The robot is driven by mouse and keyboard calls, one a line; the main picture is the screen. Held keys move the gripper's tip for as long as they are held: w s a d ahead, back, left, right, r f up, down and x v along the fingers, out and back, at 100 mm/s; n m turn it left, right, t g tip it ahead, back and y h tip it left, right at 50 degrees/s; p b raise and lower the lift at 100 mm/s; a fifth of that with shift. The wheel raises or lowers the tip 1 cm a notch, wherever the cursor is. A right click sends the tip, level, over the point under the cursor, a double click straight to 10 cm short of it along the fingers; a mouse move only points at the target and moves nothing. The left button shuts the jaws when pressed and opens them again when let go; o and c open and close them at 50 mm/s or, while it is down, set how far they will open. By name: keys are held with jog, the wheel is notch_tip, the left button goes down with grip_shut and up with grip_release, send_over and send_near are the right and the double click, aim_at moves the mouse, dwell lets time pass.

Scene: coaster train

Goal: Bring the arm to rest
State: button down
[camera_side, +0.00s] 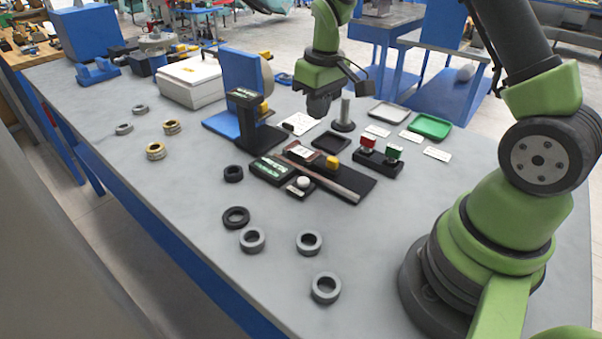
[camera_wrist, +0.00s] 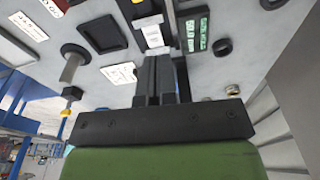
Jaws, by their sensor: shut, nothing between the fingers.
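My gripper (camera_side: 319,104) hangs above the back middle of the grey table, beside the upright grey post on a round base (camera_side: 344,115). In the wrist view its two dark fingers (camera_wrist: 158,62) lie together, with nothing between them. The gripper is clear of the table top. My arm reaches in from the right over the table.
A black fixture with a long rail (camera_side: 339,185) lies mid-table. A block with red and green buttons (camera_side: 380,157), a green tray (camera_side: 430,126) and a blue-black stand (camera_side: 245,100) are nearby. Several grey rings (camera_side: 310,243) lie in front.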

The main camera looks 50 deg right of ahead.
jog(key=s+a+r+m+t, duration=0.1)
jog(key=s+a+r, duration=0.2)
jog(key=r, duration=0.3)
jog(key=s+a+r+m+t, duration=0.1)
jog(key=s+a+r+t, duration=0.2)
jog(key=r, duration=0.4)
jog(key=s+a+r+t+y, duration=0.1)
jog(key=s+a, duration=0.1)
jog(key=s, duration=0.5)
jog(key=s+a+r+m+t+y, duration=0.1)
jog(key=s+a+r, duration=0.1)
jog(key=s, duration=0.4)
jog(key=shift+s+a+r, duration=0.25)
jog(key=shift+s+a, duration=0.1)
jog(key=shift+a, duration=0.4)
jog(key=c, duration=1.8)
grip_release()
